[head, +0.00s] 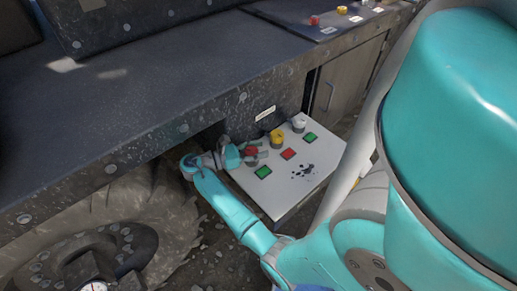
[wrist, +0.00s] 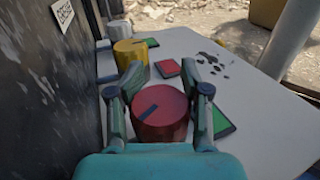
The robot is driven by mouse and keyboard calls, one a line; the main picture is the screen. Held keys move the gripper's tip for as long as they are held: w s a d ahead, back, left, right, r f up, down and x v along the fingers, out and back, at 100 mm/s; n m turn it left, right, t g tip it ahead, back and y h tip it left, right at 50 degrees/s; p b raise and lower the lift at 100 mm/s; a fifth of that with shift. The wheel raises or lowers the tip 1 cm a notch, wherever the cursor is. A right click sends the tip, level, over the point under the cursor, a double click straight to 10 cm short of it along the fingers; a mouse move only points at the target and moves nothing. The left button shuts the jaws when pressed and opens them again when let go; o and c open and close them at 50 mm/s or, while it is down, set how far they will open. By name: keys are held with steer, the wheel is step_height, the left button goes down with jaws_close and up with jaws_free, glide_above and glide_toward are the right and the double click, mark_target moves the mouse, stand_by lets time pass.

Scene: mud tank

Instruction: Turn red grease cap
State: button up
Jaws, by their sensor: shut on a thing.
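The red grease cap (wrist: 160,113) is a short red cylinder with a dark line on its top, standing on a white panel (wrist: 255,130). In the wrist view my gripper (wrist: 159,92) has a finger on each side of the cap and is shut on it. In the head view my gripper (head: 246,153) is at the left edge of the white panel (head: 312,187), and the red cap (head: 250,150) is partly hidden by the fingers. The dark line on the cap's top runs slantwise, lower left to upper right.
A yellow cap (head: 277,137) and a white cap (head: 298,124) stand in line behind the red cap. Flat green (wrist: 222,122) and red (wrist: 168,68) squares lie on the panel. A dark wall (wrist: 48,90) rises close on the left. A big tyre (head: 120,215) stands below the ledge.

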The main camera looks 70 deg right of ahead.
steer(key=shift+w, duration=0.1)
steer(key=o, duration=0.9)
steer(key=shift+o, duration=0.2)
